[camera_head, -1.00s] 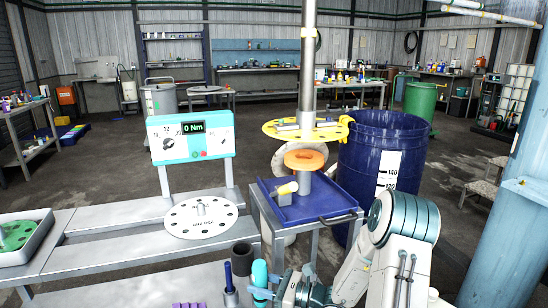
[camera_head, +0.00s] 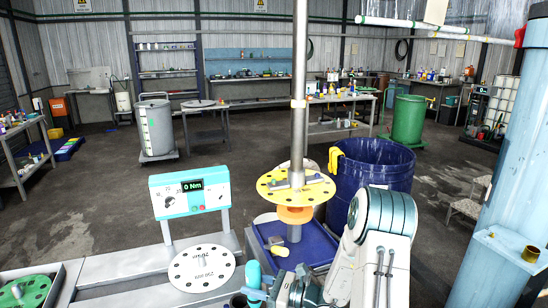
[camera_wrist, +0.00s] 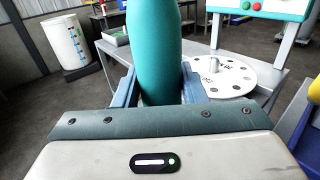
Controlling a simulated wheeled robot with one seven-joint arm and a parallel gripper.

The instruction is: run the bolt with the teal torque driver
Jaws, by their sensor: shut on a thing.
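In the wrist view the teal driver (camera_wrist: 154,45) rises between the two blue fingers of my gripper (camera_wrist: 156,88). A white round plate (camera_head: 202,268) with dark holes and torque lettering lies on the bench, behind and left of the driver. The teal torque display (camera_head: 190,194) behind it reads 0 Nm. I cannot make out the bolt for certain.
A yellow holed disc (camera_head: 296,187) sits on the grey column, above an orange ring (camera_head: 295,215) and a blue tray (camera_head: 320,247). A blue barrel (camera_head: 375,172) stands behind. A green plate (camera_head: 27,291) is at left.

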